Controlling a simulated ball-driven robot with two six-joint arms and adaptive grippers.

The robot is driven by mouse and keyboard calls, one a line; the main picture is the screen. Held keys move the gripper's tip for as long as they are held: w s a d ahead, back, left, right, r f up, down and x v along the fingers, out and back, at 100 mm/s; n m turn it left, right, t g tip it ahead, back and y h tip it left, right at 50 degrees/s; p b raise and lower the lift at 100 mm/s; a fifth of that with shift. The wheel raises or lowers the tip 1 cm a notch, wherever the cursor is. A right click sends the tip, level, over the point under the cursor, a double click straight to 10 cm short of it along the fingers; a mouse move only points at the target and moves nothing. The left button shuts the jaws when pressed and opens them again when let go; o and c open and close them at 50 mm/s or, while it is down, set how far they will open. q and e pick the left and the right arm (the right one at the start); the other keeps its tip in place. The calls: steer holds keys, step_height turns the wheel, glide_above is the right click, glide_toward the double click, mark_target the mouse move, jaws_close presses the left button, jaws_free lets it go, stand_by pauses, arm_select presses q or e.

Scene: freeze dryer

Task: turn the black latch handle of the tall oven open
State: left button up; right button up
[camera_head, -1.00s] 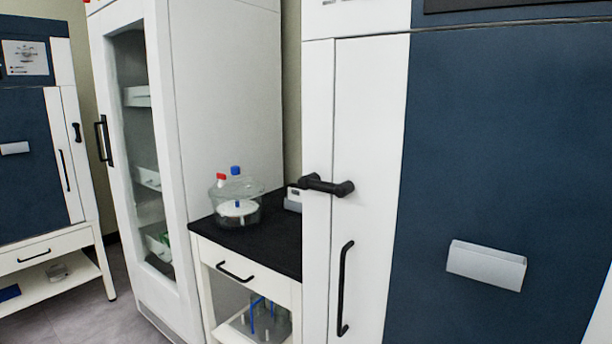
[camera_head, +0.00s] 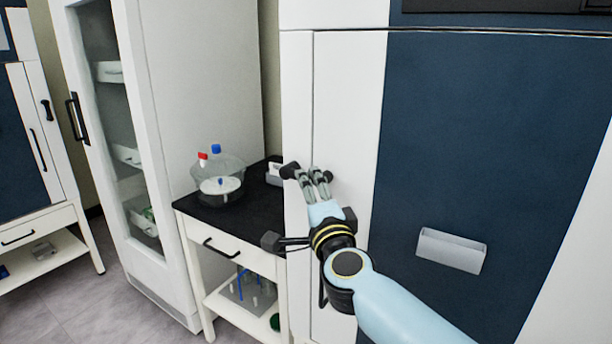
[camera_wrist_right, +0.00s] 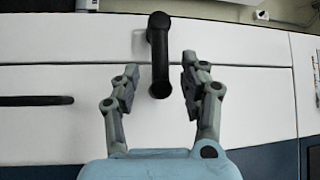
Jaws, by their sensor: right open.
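The tall oven (camera_head: 470,130) stands at the right in the head view, with a white door strip and a dark blue panel. Its black latch handle (camera_head: 290,171) shows only at its left end; my right gripper (camera_head: 318,180) hides the rest. In the right wrist view the latch handle (camera_wrist_right: 158,45) lies between the two spread fingers of my right gripper (camera_wrist_right: 160,78). The gripper is open, with visible gaps between handle and fingers. My left gripper is not in view.
A black-topped side table (camera_head: 242,205) with a glass vessel (camera_head: 217,182) stands left of the oven. A tall white cabinet (camera_head: 200,80) is further left. A white holder (camera_head: 452,250) sticks out from the blue panel. The oven's vertical pull (camera_wrist_right: 35,100) is beside the latch.

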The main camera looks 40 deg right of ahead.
steer(key=shift+x, duration=1.95)
jaws_close()
